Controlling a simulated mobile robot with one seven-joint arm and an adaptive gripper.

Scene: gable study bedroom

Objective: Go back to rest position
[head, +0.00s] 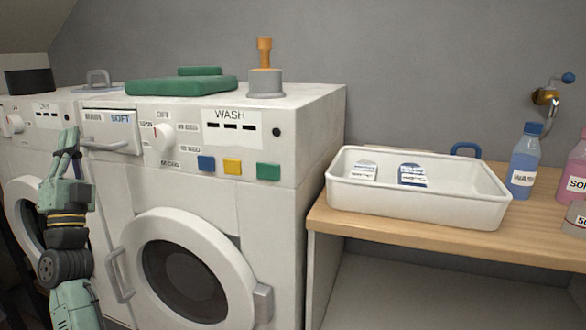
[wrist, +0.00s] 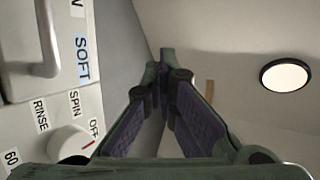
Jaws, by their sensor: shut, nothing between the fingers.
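My gripper (head: 68,148) is at the left of the head view, pointing up, in front of the washing machine (head: 215,190) near its detergent drawer (head: 110,132). Its fingers are shut and hold nothing. In the wrist view the two dark fingers of my gripper (wrist: 163,82) come together near the middle. The drawer front with the SOFT label (wrist: 82,58) and the white dial (wrist: 70,142) show to their left in that view. I cannot tell how close the fingers are to the drawer handle.
A second machine (head: 22,140) stands at the left. Green folded cloth (head: 180,86) and a grey-based wooden-handled item (head: 265,80) sit on the washer. A white tray (head: 420,205) and bottles, including a blue one (head: 524,160), stand on the wooden counter (head: 400,232). A ceiling lamp (wrist: 286,75) is overhead.

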